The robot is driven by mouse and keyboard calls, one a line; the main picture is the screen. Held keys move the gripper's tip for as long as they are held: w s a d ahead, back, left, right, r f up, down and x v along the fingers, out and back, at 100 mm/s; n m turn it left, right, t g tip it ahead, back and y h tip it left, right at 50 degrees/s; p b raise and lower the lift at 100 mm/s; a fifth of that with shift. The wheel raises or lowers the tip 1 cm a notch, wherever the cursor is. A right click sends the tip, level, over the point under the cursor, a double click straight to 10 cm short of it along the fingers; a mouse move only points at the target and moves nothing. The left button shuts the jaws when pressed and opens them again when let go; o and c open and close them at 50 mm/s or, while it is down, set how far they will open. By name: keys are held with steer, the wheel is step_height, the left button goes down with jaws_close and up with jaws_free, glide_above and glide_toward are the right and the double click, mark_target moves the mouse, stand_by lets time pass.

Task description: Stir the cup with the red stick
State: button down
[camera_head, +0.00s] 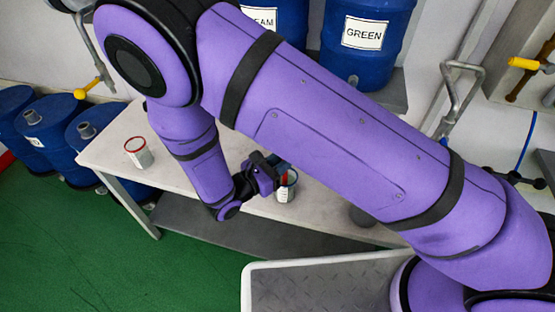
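A white cup (286,191) with a dark rim stands on the grey-white table (190,175) near the middle of the view, partly hidden by my arm. A small red upright piece shows at this cup; I cannot tell whether it is the red stick or a marking. My gripper (272,170) is just left of and above the cup, close to its rim. Its fingertips are dark and partly hidden by my purple arm, so I cannot tell whether they hold anything. A second white cup (140,157) with a red rim stands at the left of the table.
Blue drums (44,130) stand on the green floor at the left. More drums, one labelled GREEN (362,68), stand behind the table. Yellow-handled taps (88,88) are on the wall.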

steer(key=shift+w+d, duration=0.1)
steer(key=shift+w, duration=0.35)
step_height(320, 180, up, 10)
steer(key=shift+r, duration=0.25)
stand_by(1.3)
steer(key=shift+r, duration=0.1)
stand_by(0.4)
step_height(320, 180, up, 3)
steer(key=shift+f, duration=0.1)
stand_by(0.4)
steer(key=shift+s, duration=0.1)
